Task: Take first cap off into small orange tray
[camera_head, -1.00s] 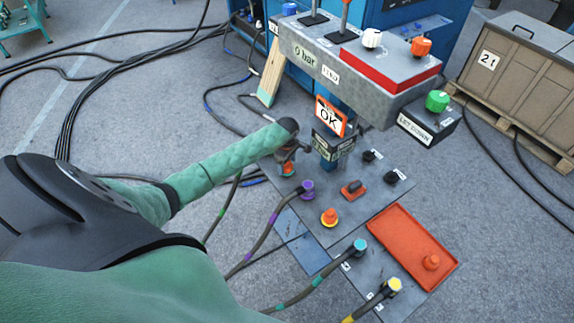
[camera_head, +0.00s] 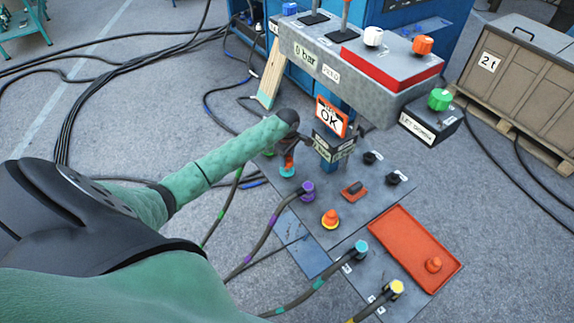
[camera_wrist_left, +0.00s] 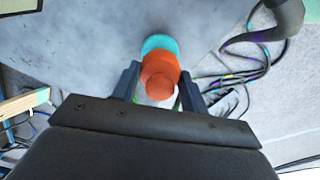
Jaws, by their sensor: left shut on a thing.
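My left gripper (camera_head: 289,149) is shut on an orange cap (camera_head: 288,161) and holds it just above a cyan-ringed port (camera_head: 287,172) on the grey panel. In the left wrist view the orange cap (camera_wrist_left: 159,76) sits between the two fingers, with the cyan ring (camera_wrist_left: 160,43) showing past it. The small orange tray (camera_head: 400,236) lies at the right of the panel, and another orange cap (camera_head: 433,265) is in its near right corner. A further orange cap (camera_head: 330,217) sits on a yellow-ringed port. My right gripper is out of view.
Hoses end in purple (camera_head: 307,190), cyan (camera_head: 361,247) and yellow (camera_head: 396,287) connectors near the tray. A small red-based switch (camera_head: 354,190) and black knobs stand on the panel.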

